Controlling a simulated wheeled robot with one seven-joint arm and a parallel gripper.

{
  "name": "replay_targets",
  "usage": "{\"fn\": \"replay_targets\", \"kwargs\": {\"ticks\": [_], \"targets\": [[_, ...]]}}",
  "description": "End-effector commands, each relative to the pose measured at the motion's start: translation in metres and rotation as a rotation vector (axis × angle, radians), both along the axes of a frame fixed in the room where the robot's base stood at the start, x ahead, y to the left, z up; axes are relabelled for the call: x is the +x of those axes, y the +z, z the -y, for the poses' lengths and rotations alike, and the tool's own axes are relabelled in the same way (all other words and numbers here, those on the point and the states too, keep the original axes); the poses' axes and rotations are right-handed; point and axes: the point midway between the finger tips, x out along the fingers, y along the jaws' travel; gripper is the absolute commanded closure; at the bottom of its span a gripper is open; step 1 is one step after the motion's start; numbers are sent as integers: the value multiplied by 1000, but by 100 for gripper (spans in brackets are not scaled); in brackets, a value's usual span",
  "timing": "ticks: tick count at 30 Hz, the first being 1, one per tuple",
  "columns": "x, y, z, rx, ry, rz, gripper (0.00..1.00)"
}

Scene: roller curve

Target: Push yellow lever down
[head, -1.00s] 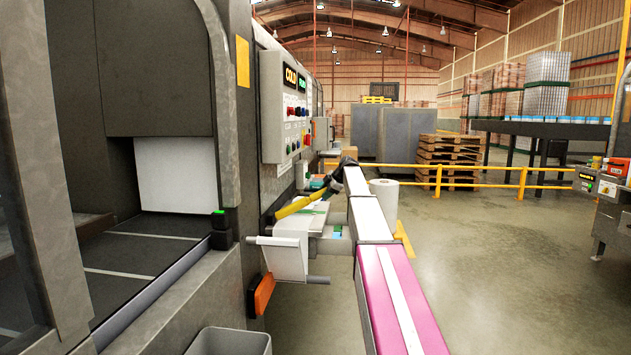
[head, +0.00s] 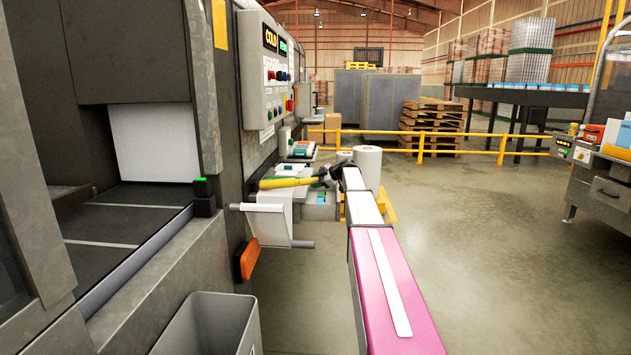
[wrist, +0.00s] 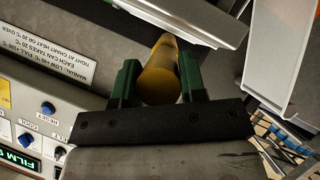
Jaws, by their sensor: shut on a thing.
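The yellow lever (head: 286,182) shows in the head view at the side of the grey machine, above a white tray-like shelf. It lies nearly level there. In the wrist view the yellow lever (wrist: 161,78) is a rounded bar between the two green fingers. My gripper (wrist: 158,88) is shut on it, one finger on each side. In the head view my gripper (head: 326,173) is small and dark at the lever's right end. The lever's mounting is hard to make out.
A grey control panel (head: 268,70) with buttons is on the machine above the lever. A white flap (head: 268,224) and an orange handle (head: 246,260) jut out below. An open grey bin (head: 210,325) stands in front. Clear floor (head: 480,270) lies to the right.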

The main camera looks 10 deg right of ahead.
Motion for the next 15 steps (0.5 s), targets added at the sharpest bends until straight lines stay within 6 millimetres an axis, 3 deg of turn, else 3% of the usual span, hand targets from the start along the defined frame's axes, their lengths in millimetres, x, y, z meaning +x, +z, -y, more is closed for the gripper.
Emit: {"fn": "replay_targets", "kwargs": {"ticks": [6,7,9,15], "targets": [[0,0,0,-4,1,0,100],[0,0,0,-4,1,0,59],[0,0,0,-4,1,0,37],[0,0,0,-2,0,0,37]]}}
